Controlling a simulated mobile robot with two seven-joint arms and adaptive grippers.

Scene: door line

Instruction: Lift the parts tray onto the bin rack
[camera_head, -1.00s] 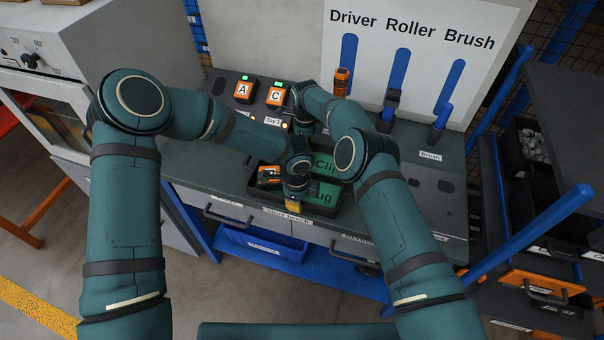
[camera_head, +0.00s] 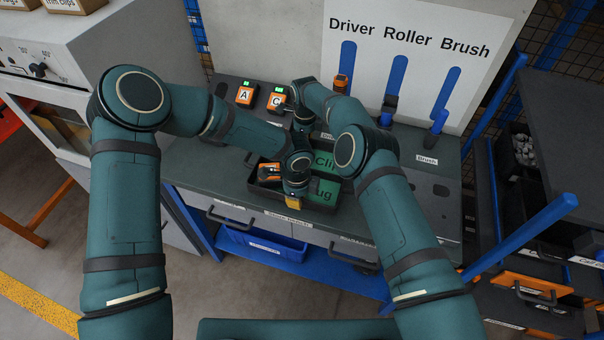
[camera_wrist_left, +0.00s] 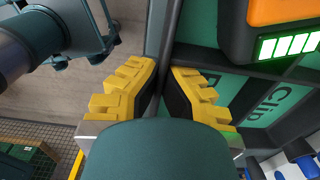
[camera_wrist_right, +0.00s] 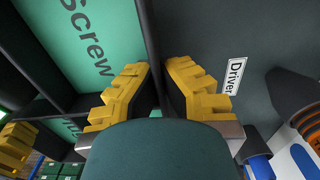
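The parts tray (camera_head: 335,206) is a dark tray with green-floored compartments, lettered Clip and Plug; Screw shows in the right wrist view. It is at the bench's front, partly hidden by my arms. I cannot tell whether it touches the bench. An orange and black battery pack (camera_head: 268,172) lies in it. My left gripper (camera_wrist_left: 165,75) is closed around the tray's near wall (camera_wrist_left: 166,30). My right gripper (camera_wrist_right: 158,75) is closed around the far wall (camera_wrist_right: 149,30). The likely bin rack (camera_head: 497,180), with blue posts and dark bins, stands at the right.
The bench (camera_head: 225,185) carries orange blocks A (camera_head: 245,96) and C (camera_head: 277,99) at back left. Tools stand before the Driver Roller Brush board (camera_head: 420,60). A blue bin (camera_head: 262,243) sits below. A grey machine (camera_head: 75,50) is at left. Floor is clear in front.

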